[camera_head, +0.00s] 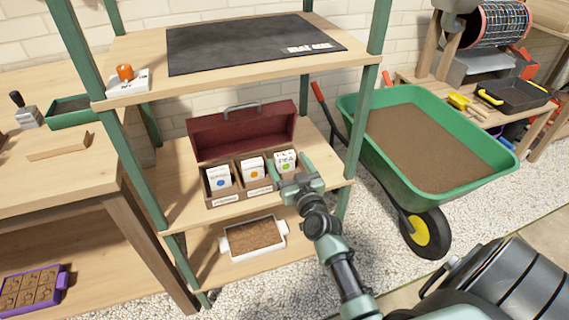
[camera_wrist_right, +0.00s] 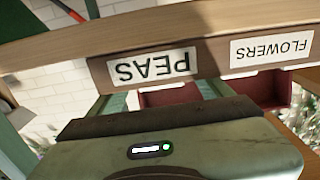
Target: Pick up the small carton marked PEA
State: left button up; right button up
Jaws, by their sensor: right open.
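The small PEA carton (camera_head: 285,157) is white with a green dot. It stands upright in the right compartment of a wooden seed box (camera_head: 233,200) on the middle shelf. My right gripper (camera_head: 288,168) is open, with its fingers on either side of this carton; I cannot tell whether they touch it. In the right wrist view, the picture is upside down and shows the box's PEAS label (camera_wrist_right: 152,66) and FLOWERS label (camera_wrist_right: 271,49). The carton's face is hidden there. My left gripper is out of view.
A blue-dot carton (camera_head: 219,178) and an orange-dot carton (camera_head: 252,169) fill the other compartments. The red lid (camera_head: 240,132) stands open behind. A white tray of soil (camera_head: 282,228) sits below. A shelf post and a green wheelbarrow (camera_head: 488,178) are to the right.

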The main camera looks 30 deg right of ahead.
jog(key=shift+x, duration=1.3)
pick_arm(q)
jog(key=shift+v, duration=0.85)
pick_arm(e)
jog(key=c, duration=1.5)
jog(key=shift+o, duration=0.2)
